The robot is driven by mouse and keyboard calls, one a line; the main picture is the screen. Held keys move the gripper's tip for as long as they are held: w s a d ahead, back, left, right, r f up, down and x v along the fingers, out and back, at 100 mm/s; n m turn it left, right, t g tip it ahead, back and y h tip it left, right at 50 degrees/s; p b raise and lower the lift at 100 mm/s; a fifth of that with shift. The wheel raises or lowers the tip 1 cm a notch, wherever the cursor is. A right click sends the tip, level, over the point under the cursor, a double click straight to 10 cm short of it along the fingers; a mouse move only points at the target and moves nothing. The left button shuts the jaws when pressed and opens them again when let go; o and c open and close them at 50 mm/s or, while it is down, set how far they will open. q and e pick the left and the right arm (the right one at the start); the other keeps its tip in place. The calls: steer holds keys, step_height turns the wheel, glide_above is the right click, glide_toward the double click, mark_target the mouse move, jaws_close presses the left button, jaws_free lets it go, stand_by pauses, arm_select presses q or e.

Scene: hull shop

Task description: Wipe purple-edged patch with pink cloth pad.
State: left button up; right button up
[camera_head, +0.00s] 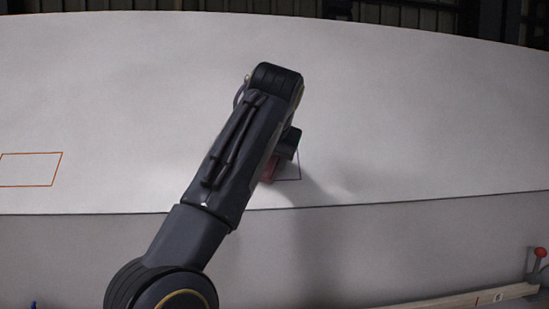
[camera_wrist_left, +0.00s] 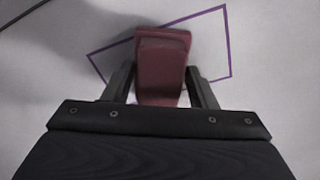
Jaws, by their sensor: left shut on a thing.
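The purple-edged patch (camera_head: 288,165) is an outlined area on the pale hull, partly hidden behind my left arm in the head view. In the left wrist view the purple-edged patch (camera_wrist_left: 212,50) shows as a tilted outline around the pad. The pink cloth pad (camera_wrist_left: 162,62) sits between the two fingers of my left gripper (camera_wrist_left: 161,88), which is shut on it. In the head view a small part of the pink pad (camera_head: 269,170) shows beside the arm, over the patch's lower left. I cannot tell whether the pad touches the hull. My right gripper is not in view.
The broad pale hull (camera_head: 420,140) fills most of the head view, with a seam below the patch. An orange-edged patch (camera_head: 30,170) lies at the far left. A wooden beam (camera_head: 465,302) and a red-knobbed post (camera_head: 539,254) are at the lower right.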

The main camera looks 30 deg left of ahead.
arm_select(q)
steer(key=shift+s+a+b, duration=0.15)
steer(key=shift+s+a, duration=1.15)
steer(key=shift+a, duration=0.2)
steer(key=shift+s+a+b, duration=0.15)
steer(key=shift+s+a, duration=1.1)
steer(key=shift+a, duration=0.25)
steer(key=shift+o, duration=1.2)
steer(key=shift+c, duration=1.2)
steer(key=shift+d, duration=0.1)
steer(key=shift+s+d+r, duration=0.25)
steer(key=shift+s+r, duration=0.05)
steer(key=shift+r, duration=0.05)
steer(key=shift+s+d+r+p, duration=0.25)
steer(key=shift+r+p, duration=0.15)
steer(key=shift+p, duration=0.1)
steer(key=p+v, duration=0.1)
steer(key=v, duration=0.3)
